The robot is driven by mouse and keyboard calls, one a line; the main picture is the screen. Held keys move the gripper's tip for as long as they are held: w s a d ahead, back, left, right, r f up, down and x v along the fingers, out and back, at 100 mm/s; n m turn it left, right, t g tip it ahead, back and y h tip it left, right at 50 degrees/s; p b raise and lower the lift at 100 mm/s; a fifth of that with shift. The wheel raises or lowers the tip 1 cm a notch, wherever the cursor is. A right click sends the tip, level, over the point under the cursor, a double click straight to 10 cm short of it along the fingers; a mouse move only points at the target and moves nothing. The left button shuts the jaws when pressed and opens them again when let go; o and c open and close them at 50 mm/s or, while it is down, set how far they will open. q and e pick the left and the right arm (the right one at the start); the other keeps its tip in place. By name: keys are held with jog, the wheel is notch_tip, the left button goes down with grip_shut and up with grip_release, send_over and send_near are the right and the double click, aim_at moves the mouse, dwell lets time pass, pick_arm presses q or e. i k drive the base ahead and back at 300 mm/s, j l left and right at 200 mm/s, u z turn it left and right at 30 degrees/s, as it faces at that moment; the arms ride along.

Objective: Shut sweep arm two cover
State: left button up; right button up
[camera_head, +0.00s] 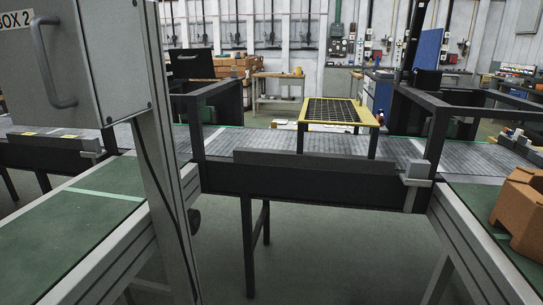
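A grey metal box (104,75) fills the upper left, cut off by the picture edge. Its label reads "BOX 2" (16,20), and a grey bar handle (52,62) stands out from its face. It is mounted on a grey post (166,190). I cannot tell whether this is the sweep arm two cover or whether it is open or shut. Neither of my grippers is in view.
A dark roller conveyor (300,145) runs across the middle. Green belts lie at left (70,230) and right (490,205). A yellow-framed grid table (340,110) stands behind. Floor (330,250) below is open.

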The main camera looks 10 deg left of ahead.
aim_at(191, 63)
jog(key=i+u, duration=0.45)
jog(key=i+l+u, duration=0.25)
jog(key=i+u, duration=0.25)
jog(key=u, duration=11.9)
